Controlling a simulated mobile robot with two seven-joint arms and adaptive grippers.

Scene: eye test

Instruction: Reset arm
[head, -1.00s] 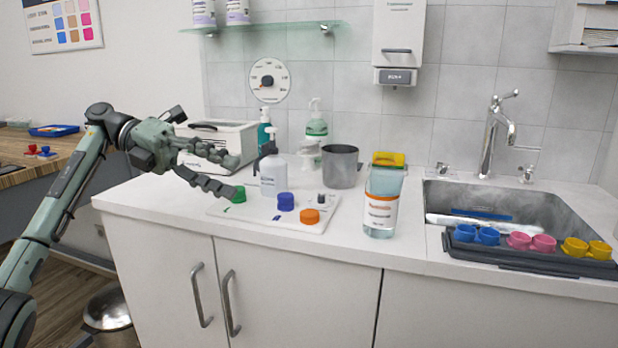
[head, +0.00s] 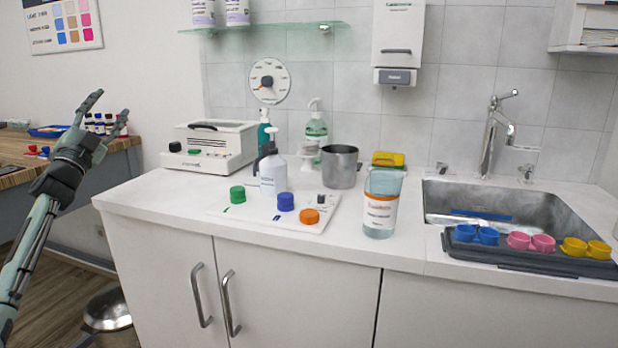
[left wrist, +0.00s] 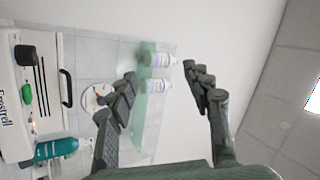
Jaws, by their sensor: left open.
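My left gripper (head: 103,115) is at the left of the head view, raised beside the counter's left end, with its fingers pointing up. It is open and empty. In the left wrist view its two fingers (left wrist: 162,88) are spread wide with nothing between them; the glass shelf and its bottles show behind. The green cap (head: 237,194), blue cap (head: 286,201) and orange cap (head: 309,216) sit on a white board (head: 262,217) on the counter, well to the right of the gripper. My right gripper is not in view.
A white box-shaped device (head: 213,146), a pump bottle (head: 272,174), a grey cup (head: 340,167) and a clear container (head: 381,205) stand on the counter. At right is a sink (head: 500,203) with a dark tray (head: 530,258) of coloured cups. A wooden side table (head: 40,170) is behind my arm.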

